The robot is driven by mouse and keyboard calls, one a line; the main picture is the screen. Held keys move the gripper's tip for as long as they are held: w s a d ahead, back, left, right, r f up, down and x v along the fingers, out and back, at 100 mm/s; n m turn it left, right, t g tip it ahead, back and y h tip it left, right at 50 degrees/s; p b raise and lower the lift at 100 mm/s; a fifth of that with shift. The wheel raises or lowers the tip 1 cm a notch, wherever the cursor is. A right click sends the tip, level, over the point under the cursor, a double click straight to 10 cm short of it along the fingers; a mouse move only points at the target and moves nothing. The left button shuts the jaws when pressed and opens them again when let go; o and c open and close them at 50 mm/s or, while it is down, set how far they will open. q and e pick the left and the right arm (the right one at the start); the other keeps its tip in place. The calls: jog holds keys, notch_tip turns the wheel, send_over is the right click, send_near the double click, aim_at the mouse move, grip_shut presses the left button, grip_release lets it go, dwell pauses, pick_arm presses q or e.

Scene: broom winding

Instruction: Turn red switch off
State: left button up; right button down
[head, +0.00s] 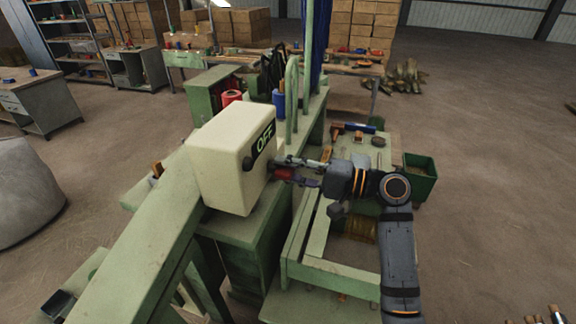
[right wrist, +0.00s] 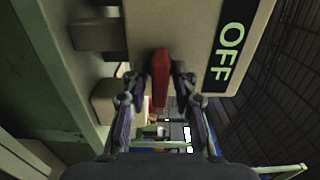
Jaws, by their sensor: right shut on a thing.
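The cream switch box (head: 225,155) stands on the green machine and carries a black label (head: 263,138) reading OFF. The red switch (right wrist: 159,78) sticks out from the box in the right wrist view, between my fingers. In the head view it shows as a small red part (head: 285,173) at the box's right face. My right gripper (head: 292,170) is at that face, its jaws shut on the red switch. The right gripper also shows in the right wrist view (right wrist: 158,75), one finger on each side of the switch. My left gripper is not in view.
The green machine frame (head: 150,245) runs under and in front of the box. Green upright bars (head: 291,95) rise behind it. A workbench with tools (head: 360,150) and a green bin (head: 419,172) lie to the right. Open floor (head: 480,150) is at far right.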

dwell(0.4)
jog(key=c, duration=1.3)
grip_release()
jog(key=shift+w, duration=0.1)
jog(key=shift+d, duration=0.25)
jog(key=shift+v, duration=5.75)
